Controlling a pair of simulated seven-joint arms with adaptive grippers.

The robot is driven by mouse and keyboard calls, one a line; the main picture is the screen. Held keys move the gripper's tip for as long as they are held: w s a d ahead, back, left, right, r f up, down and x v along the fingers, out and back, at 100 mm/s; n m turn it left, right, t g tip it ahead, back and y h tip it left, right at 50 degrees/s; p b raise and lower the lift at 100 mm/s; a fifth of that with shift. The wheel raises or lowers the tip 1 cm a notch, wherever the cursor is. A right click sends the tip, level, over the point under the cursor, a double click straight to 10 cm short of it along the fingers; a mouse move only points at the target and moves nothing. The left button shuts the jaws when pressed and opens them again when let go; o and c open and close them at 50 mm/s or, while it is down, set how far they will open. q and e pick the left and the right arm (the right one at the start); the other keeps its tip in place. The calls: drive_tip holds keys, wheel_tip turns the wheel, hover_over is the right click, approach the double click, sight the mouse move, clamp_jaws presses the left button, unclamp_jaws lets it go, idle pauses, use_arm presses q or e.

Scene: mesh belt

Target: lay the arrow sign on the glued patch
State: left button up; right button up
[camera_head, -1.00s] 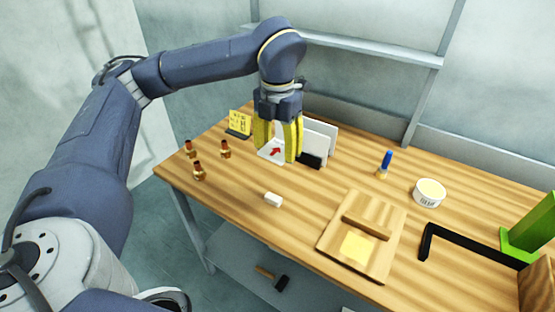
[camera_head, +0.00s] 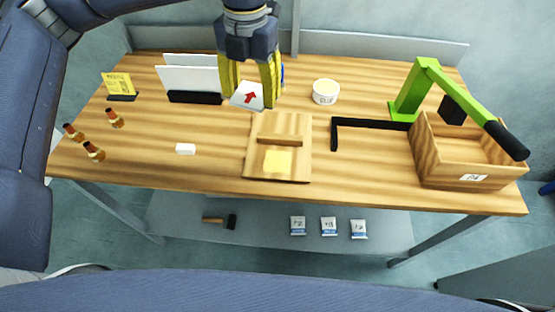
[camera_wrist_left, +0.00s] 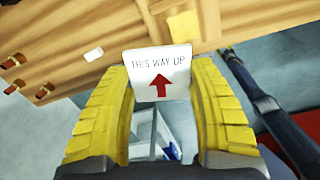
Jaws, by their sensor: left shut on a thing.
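The arrow sign (camera_head: 242,103) is a white plate with a red arrow; the left wrist view shows it (camera_wrist_left: 140,62) with the words "THIS WAY UP". My left gripper (camera_head: 249,98) is shut on it, with a yellow finger at each side. The sign is tilted and held above the table, behind the wooden board (camera_head: 255,150). The glued patch (camera_head: 278,162) is a pale yellow square on the front part of that board, bare and in front of the sign. It also shows in the left wrist view (camera_wrist_left: 183,26), beyond the sign. My right gripper is not in view.
A raised wooden bar (camera_head: 280,140) crosses the board behind the patch. A white tub (camera_head: 326,92) and a black angle (camera_head: 365,123) lie to the right. White panels in a black stand (camera_head: 190,80) and a small white block (camera_head: 185,149) are on the left.

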use_arm(q)
hover_over(278, 162)
drive_tip(key=a, duration=0.1)
drive_tip(key=shift+f+n, duration=0.55)
drive_tip(key=shift+n, duration=0.85)
drive_tip(key=f, duration=1.3)
drive_tip(key=d+f, duration=0.1)
drive_tip(key=f, duration=0.5)
drive_tip(key=shift+f, duration=0.35)
drive_tip(key=o, duration=1)
drive_tip(key=shift+f, duration=0.1)
wheel_tip(278, 162, up, 12)
